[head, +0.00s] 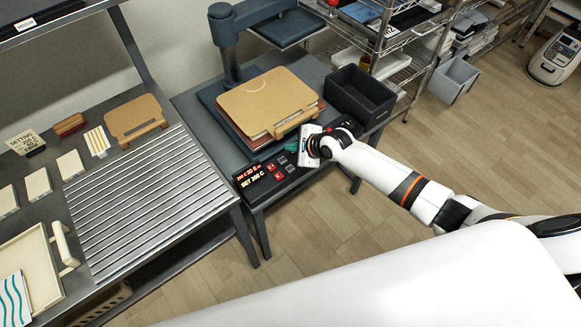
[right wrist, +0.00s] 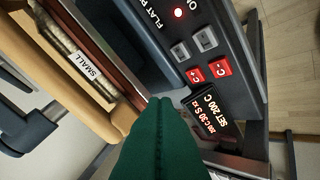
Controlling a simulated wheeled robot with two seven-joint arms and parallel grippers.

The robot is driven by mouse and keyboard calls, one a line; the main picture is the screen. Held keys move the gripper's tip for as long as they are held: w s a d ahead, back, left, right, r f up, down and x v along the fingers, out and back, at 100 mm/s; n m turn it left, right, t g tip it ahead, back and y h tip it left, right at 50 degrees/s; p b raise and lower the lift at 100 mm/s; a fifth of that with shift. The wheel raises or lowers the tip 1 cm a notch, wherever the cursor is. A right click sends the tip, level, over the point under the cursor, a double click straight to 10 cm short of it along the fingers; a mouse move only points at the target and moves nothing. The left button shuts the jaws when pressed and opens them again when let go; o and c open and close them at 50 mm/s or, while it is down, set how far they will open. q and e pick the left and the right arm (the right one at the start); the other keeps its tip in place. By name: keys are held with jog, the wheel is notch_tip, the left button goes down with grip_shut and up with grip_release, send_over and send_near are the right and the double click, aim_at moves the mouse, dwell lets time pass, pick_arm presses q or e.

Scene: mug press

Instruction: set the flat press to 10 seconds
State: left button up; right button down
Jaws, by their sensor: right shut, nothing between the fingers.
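The flat press (head: 267,102) stands on a dark side table, with a tan board stack on it. Its control panel (head: 285,165) lies along the front edge. The display (head: 250,175) reads SET 200 C, with a smaller line that seems to show 200 C 30 S; it also shows in the right wrist view (right wrist: 211,115). Two red C buttons (right wrist: 208,72) and two grey buttons (right wrist: 193,45) sit beside the display. My right gripper (head: 302,146) is over the panel's right part, its green fingers (right wrist: 160,101) shut and empty. I cannot tell whether they touch anything. My left gripper is not in view.
A black bin (head: 360,94) stands right of the press. A ribbed metal table (head: 140,200) is at the left, with pale blocks and a setting card (head: 26,143). A wooden handle part labelled SMALL (right wrist: 88,67) is close to my right fingers.

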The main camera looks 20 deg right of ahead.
jog(key=b, duration=0.8)
send_over(288, 167)
jog(key=s+d, duration=0.1)
jog(key=s, duration=0.1)
notch_tip(288, 167, down, 7)
jog(key=shift+w+d+f, duration=0.1)
jog(key=shift+f, duration=0.8)
jog(key=shift+f, duration=0.15)
dwell(0.5)
jog(key=shift+f, duration=0.3)
jog(key=shift+f+b, duration=0.3)
jog(key=shift+f, duration=0.15)
dwell(0.8)
jog(key=shift+r+p, duration=0.9)
jog(key=shift+p, duration=0.2)
